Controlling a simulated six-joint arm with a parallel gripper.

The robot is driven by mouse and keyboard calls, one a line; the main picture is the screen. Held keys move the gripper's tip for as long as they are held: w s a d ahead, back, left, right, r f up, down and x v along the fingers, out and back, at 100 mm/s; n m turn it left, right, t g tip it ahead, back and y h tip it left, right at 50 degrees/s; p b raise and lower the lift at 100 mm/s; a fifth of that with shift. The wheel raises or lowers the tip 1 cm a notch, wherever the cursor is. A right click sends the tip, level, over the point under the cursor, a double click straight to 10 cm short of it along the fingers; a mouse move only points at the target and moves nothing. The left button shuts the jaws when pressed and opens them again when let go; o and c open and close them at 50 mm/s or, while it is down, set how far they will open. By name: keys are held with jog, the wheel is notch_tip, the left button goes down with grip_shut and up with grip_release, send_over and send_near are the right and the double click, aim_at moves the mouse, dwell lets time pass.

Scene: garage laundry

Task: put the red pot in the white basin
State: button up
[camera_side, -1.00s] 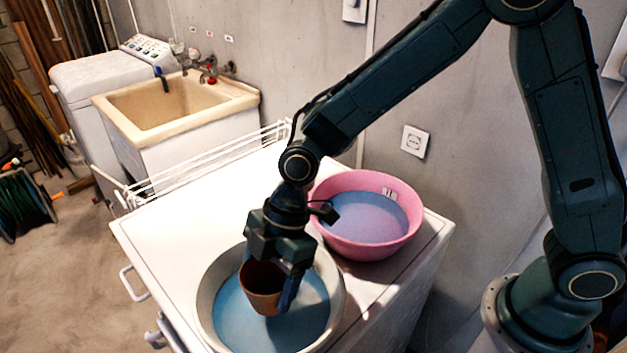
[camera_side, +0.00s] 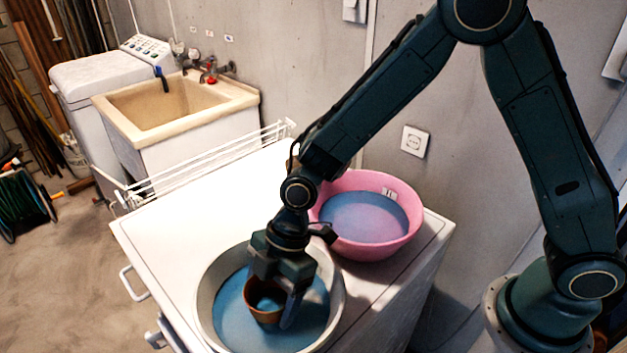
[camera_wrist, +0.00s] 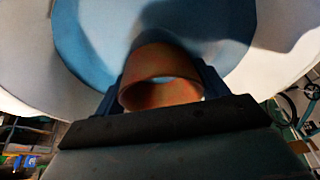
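The red pot (camera_side: 263,315), a small reddish-brown cup shape, is inside the white basin (camera_side: 207,311) on the white worktop. Its lower part looks sunk in the blue water, and blue shows within its rim. My gripper (camera_side: 279,303) is over the basin with its fingers down at the pot. In the wrist view, the pot (camera_wrist: 160,78) sits between the two fingers (camera_wrist: 161,88), which appear pressed against its sides. The pot's base is hidden, so I cannot tell whether it touches the basin floor.
A pink basin (camera_side: 340,243) with bluish water stands just behind and to the right of the white basin. A white wire rack (camera_side: 200,163) runs along the worktop's back left edge. The worktop (camera_side: 190,220) is clear left of the basins.

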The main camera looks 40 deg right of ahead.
jog(key=o, duration=0.3)
jog(key=shift+o, duration=0.2)
jog(key=shift+r, duration=0.15)
jog(key=v, duration=1.2)
jog(key=shift+d, duration=0.15)
